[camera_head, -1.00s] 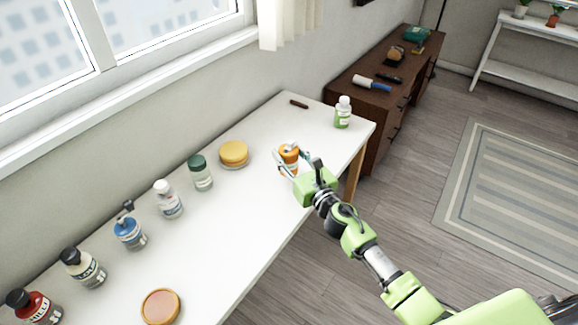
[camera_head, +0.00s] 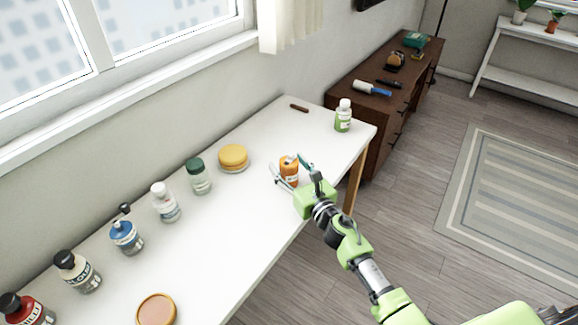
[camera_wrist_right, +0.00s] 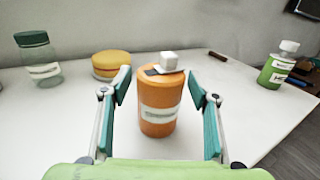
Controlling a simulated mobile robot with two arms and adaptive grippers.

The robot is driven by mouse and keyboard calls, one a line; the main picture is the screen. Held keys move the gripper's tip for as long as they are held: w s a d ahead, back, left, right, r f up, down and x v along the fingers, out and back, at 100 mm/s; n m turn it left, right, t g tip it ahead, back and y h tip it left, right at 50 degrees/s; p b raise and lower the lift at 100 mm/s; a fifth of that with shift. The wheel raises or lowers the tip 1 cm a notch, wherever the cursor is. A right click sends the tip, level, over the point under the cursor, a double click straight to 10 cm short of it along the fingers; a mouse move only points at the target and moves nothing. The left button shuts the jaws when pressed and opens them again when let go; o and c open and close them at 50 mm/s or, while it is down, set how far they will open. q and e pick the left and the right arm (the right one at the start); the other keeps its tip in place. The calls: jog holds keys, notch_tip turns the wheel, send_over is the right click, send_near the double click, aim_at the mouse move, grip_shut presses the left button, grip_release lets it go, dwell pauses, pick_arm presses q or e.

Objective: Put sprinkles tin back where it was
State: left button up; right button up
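The orange tin (camera_head: 289,174), which I take for the sprinkles tin, stands upright near the front edge of the white table. It has a pale label, and a small white cube shape shows on its top. It also shows in the right wrist view (camera_wrist_right: 160,98). My right gripper (camera_head: 293,171) is open around it. In the right wrist view the gripper's fingers (camera_wrist_right: 160,92) stand on both sides of the tin, with a gap on each side. My left gripper is in neither view.
A yellow round tin (camera_head: 233,157) and a green-capped jar (camera_head: 198,178) stand to the left. Several bottles line up further left. A green bottle (camera_head: 343,118) stands near the right corner and a dark stick (camera_head: 299,108) lies at the back. The table between is clear.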

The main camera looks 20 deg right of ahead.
jog(key=shift+r, duration=0.15)
jog(key=shift+s+d, duration=0.1)
jog(key=shift+s, duration=0.25)
jog(key=s, duration=0.3)
jog(key=s+d, duration=0.1)
jog(key=s, duration=0.3)
jog(key=s+d+b, duration=0.1)
jog(key=s, duration=0.3)
